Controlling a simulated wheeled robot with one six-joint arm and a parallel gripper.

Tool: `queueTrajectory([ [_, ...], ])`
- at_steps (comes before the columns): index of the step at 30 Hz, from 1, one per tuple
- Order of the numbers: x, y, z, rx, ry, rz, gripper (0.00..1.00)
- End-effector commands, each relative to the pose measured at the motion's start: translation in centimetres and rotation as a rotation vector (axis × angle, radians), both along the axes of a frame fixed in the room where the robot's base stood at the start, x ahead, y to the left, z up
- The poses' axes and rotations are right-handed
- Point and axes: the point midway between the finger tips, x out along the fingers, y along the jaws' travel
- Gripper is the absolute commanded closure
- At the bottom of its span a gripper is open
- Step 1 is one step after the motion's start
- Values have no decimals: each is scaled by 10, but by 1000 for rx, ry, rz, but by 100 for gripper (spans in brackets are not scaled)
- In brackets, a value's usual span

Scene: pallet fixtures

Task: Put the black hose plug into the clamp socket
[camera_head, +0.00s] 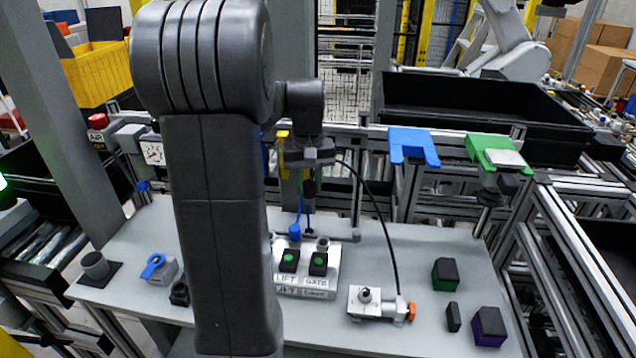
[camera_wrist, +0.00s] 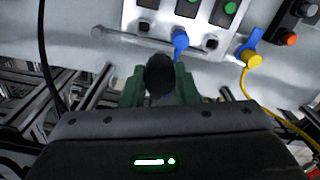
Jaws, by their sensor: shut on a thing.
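My gripper (camera_head: 309,180) hangs above the back edge of the grey table, beyond the panel. In the wrist view its green fingers are shut on the black hose plug (camera_wrist: 160,74), whose round dark end shows between them. The black hose (camera_head: 380,215) arcs from my gripper down to a white block with an orange end fitting. A grey block with a blue lever (camera_head: 153,266) stands at the left of the table; it may be the clamp socket, but I cannot tell for sure. The plug is apart from it.
The panel with two green buttons (camera_head: 306,284) stands mid-table, with a blue plug (camera_wrist: 180,42) beside it. The white block (camera_head: 365,296) and several dark blocks stand right. A yellow plug (camera_wrist: 252,58) sits at a blue part. My arm hides the table's left-middle.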

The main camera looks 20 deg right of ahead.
Motion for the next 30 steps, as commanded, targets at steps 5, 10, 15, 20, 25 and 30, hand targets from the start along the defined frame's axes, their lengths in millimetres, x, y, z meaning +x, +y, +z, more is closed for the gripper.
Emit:
queueTrajectory([
  [5,8,13,1,0,0,2,95],
  [10,15,24,1,0,-1,2,95],
  [15,22,36,1,0,-1,2,95],
  [20,29,47,1,0,-1,2,95],
  [25,36,59,1,0,0,3,95],
  [30,43,70,1,0,0,3,95],
])
